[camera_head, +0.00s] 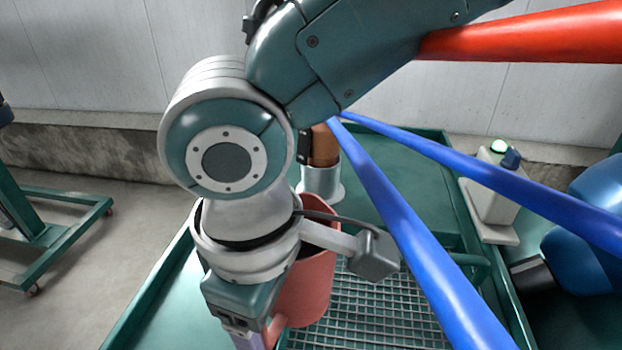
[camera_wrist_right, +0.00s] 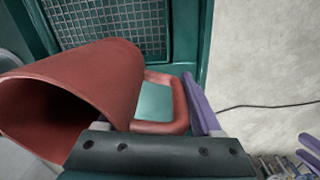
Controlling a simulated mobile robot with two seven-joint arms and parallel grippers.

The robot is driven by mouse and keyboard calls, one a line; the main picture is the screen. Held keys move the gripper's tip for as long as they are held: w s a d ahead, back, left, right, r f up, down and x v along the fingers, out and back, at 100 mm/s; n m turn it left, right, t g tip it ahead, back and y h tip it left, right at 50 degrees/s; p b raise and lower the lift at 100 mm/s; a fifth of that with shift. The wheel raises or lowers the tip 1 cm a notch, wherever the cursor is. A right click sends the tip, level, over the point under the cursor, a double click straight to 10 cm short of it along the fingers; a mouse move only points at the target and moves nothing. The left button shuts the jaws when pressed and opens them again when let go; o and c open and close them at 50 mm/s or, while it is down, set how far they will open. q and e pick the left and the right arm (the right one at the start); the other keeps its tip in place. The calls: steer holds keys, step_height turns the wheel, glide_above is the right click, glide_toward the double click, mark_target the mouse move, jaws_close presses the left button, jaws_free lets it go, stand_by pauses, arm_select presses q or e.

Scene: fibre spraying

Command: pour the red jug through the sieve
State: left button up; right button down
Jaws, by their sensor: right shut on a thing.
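The red jug (camera_head: 312,285) is in the head view, partly hidden behind my right wrist, above or beside the near left part of the mesh. The wire-mesh sieve (camera_head: 375,312) lies in the green table frame. My right gripper (camera_head: 243,340) has purple fingers and is shut on the jug's handle. In the right wrist view the jug (camera_wrist_right: 95,85) fills the left side with its mouth to the lower left, and the looped handle (camera_wrist_right: 165,127) is beside a purple finger. The jug's contents and exact tilt cannot be told. My left gripper is not in view.
A copper-coloured cylinder on a grey base (camera_head: 322,182) stands behind the jug. Blue bars (camera_head: 405,225) and a red bar (camera_head: 530,38) cross the head view. A green frame (camera_head: 55,240) stands on the left floor.

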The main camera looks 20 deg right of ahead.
steer(key=shift+w+a+f+n, duration=0.2)
steer(key=shift+f+n, duration=0.3)
steer(key=shift+f, duration=0.2)
steer(key=shift+w+a+f+n, duration=0.1)
steer(key=shift+a+f+n, duration=0.05)
steer(key=shift+f+n, duration=0.45)
